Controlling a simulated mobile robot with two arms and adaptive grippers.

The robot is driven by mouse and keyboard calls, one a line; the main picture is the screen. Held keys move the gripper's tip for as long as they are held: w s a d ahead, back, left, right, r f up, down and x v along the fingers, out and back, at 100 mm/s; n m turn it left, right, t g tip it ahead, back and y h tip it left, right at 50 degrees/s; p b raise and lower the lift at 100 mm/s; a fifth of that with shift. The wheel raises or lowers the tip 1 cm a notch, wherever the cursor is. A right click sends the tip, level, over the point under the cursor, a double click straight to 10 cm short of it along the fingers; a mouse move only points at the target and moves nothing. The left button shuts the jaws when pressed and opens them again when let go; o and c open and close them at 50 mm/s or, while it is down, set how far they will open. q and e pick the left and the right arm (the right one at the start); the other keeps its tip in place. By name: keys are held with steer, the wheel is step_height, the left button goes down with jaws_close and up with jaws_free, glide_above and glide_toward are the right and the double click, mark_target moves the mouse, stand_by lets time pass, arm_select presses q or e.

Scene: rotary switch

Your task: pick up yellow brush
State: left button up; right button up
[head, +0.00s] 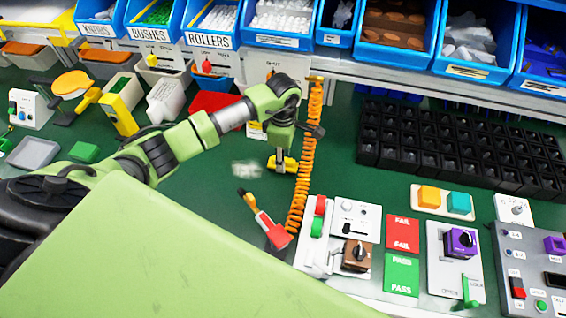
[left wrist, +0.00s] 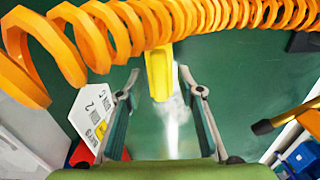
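The yellow brush (head: 290,164) lies on the green work surface below my left gripper (head: 282,158) in the head view, partly hidden by it. In the left wrist view the brush's yellow body (left wrist: 159,72) shows between the two fingertips of the left gripper (left wrist: 158,76), with a visible gap on each side. The fingers are spread and hold nothing. A blurred whitish patch lies beside the yellow body; I cannot tell if it is bristles. My right gripper is not in view.
An orange coiled cable (head: 304,160) hangs just right of the gripper and crosses the wrist view (left wrist: 190,20). Switch panels (head: 458,262) and a black rack (head: 450,145) stand to the right. Blue bins (head: 400,25) line the back.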

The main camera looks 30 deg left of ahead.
arm_select(q)
jaws_close()
steer(key=shift+r, duration=0.1)
steer(key=shift+r+b, duration=0.4)
step_height(320, 180, up, 2)
steer(key=shift+a+r+b, duration=0.1)
steer(key=shift+r+b, duration=0.05)
steer(key=shift+b, duration=0.55)
steer(key=s+a+r+b, duration=0.3)
steer(key=s+r, duration=0.6)
steer(key=s, duration=0.4)
steer(key=shift+s+a+r+b, duration=0.3)
steer(key=shift+r+b, duration=0.1)
steer(key=shift+b, duration=0.25)
